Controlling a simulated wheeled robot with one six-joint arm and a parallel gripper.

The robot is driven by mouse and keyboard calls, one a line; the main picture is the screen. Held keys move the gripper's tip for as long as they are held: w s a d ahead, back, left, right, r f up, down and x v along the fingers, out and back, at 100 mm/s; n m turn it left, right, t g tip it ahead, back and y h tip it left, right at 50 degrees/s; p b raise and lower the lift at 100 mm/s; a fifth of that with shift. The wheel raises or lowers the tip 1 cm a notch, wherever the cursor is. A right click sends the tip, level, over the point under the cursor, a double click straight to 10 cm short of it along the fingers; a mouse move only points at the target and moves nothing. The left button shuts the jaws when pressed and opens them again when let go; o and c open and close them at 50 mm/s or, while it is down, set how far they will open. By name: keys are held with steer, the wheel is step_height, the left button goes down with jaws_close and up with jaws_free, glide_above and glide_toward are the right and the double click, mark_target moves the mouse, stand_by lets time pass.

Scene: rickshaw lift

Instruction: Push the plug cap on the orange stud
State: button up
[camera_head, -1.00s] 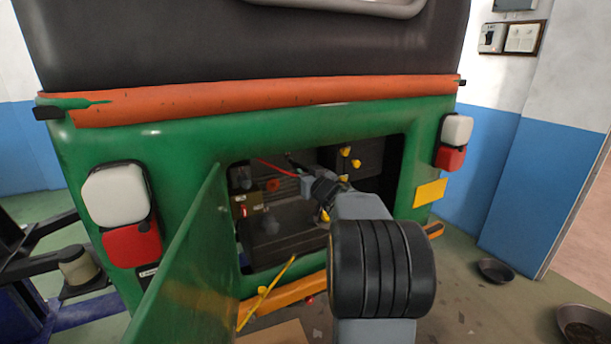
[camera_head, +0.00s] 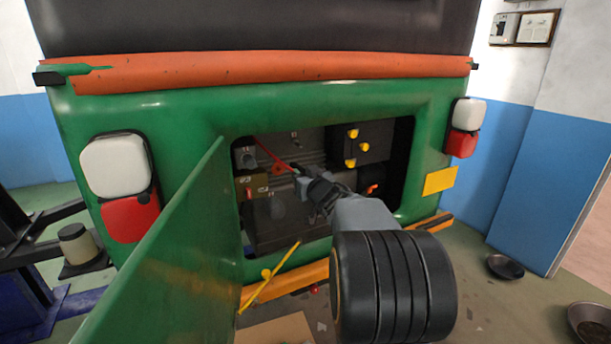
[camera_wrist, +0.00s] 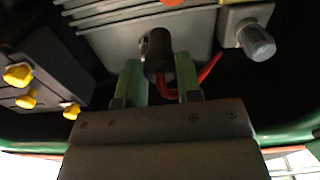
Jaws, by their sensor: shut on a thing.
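The plug cap (camera_wrist: 158,52) is a dark sleeve with a red cable leaving its near end. My gripper (camera_wrist: 162,82) is shut on it with two green fingers, inside the open engine bay. In the head view my gripper (camera_head: 302,180) reaches in past the middle of the opening and mostly hides the cap. The orange stud (camera_wrist: 172,2) shows only as a sliver at the top edge of the wrist view, beyond the cap. The two look apart there. In the head view an orange patch (camera_head: 278,168) shows just left of my gripper, partly behind the red cable.
Yellow knobs (camera_wrist: 18,75) sit on a dark box beside the finned housing. A grey round fitting (camera_wrist: 256,42) is on the other side. The green hatch door (camera_head: 165,260) hangs open at the left. The green bay rim (camera_head: 405,170) surrounds the opening.

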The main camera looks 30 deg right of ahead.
steer(key=shift+s+a+f+b, duration=0.15)
steer(key=shift+a+f+b, duration=0.45)
steer(key=shift+f+b, duration=0.25)
steer(key=shift+s+a+f+b, duration=0.1)
steer(key=shift+a+f+b, duration=0.5)
steer(key=shift+f+b, duration=0.2)
steer(key=w+d+p, duration=0.1)
steer(key=w, duration=0.6)
stand_by(4.8)
steer(key=o, duration=0.9)
steer(key=shift+c, duration=0.4)
